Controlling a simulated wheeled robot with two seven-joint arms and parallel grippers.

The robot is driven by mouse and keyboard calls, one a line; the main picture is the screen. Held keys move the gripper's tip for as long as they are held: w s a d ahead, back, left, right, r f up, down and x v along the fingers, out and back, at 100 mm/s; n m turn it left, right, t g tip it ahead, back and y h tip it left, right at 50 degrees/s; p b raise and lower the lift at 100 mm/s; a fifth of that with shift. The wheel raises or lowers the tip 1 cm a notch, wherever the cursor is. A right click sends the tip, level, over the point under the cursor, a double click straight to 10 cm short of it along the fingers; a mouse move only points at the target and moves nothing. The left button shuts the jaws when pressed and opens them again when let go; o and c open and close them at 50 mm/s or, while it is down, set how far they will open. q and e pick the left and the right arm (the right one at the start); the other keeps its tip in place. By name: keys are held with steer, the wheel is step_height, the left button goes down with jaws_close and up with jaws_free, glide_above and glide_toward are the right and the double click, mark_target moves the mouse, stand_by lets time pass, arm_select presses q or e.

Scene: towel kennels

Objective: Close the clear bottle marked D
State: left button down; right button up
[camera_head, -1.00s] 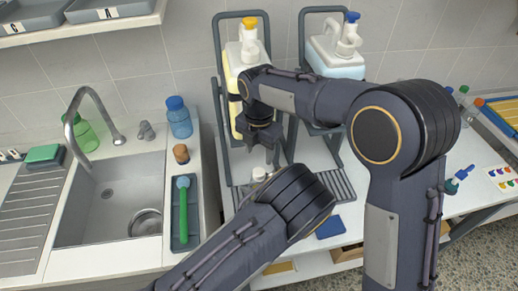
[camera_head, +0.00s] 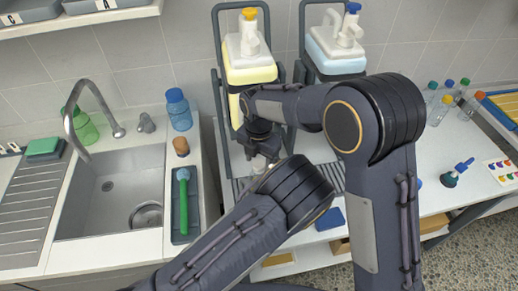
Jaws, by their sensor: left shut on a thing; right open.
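My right arm reaches in from the right. Its gripper (camera_head: 262,148) points down in front of the yellow dispenser and is open. Just below it is a small pale shape (camera_head: 258,165), mostly covered; I cannot tell whether it is the clear bottle or its cap. My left arm comes from the lower left, and its big dark joint hides its own gripper and whatever it holds. Several small clear bottles (camera_head: 445,105) with coloured caps stand at the right back. No letter D is readable on any bottle.
A yellow dispenser (camera_head: 250,70) and a pale blue dispenser (camera_head: 336,62) stand in grey frames behind the arms. A sink (camera_head: 120,190) is at left, with a green brush (camera_head: 183,205) in a tray beside it. A blue sponge (camera_head: 329,219) lies near the front edge.

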steer(key=shift+f, duration=0.5)
steer(key=c, duration=1)
steer(key=o, duration=1.1)
steer(key=shift+c, duration=0.2)
steer(key=shift+r, duration=2.3)
steer(key=shift+o, duration=0.4)
